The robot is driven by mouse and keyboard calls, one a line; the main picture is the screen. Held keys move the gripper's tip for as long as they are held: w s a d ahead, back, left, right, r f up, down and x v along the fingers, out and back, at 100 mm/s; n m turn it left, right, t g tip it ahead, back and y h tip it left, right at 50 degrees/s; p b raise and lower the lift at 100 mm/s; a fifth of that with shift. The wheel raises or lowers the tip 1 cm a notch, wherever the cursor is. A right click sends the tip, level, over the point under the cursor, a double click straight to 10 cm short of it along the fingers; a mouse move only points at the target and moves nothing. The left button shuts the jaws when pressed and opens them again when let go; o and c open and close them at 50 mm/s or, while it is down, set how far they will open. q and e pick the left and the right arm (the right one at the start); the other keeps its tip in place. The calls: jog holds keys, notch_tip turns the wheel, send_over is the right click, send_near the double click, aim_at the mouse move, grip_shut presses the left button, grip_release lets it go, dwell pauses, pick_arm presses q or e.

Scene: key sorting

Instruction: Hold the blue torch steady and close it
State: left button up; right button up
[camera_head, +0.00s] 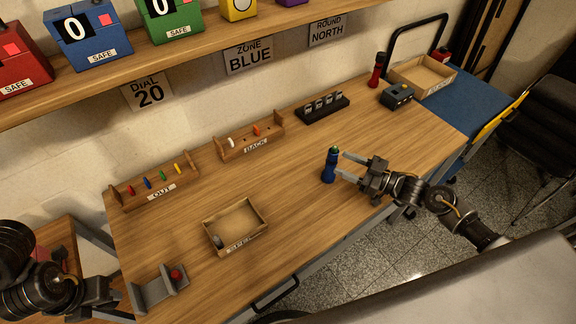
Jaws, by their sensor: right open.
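The blue torch (329,168) stands upright on the wooden table, right of the middle in the head view. A small green and dark piece shows at its top; I cannot tell whether this is a loose cap or cell. My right gripper (343,164) is open, with its two pale fingers pointing left at the torch. The fingertips are close to the torch's right side; I cannot tell if they touch it. My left gripper (104,300) is at the lower left, far from the torch, dark and partly cut off, and its fingers do not show clearly.
A tray (262,212) lies left of the torch. Racks marked OUT (133,203) and BACK (229,155) and a dark holder (309,117) stand behind. A red torch (377,72) stands at the back right. A grey stand (150,297) is front left. The table around the torch is clear.

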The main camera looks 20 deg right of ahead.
aim_at(333, 156)
jog(key=x, duration=0.3)
jog(key=b+x, duration=0.1)
jog(key=x, duration=0.1)
jog(key=shift+r, duration=0.4)
grip_shut()
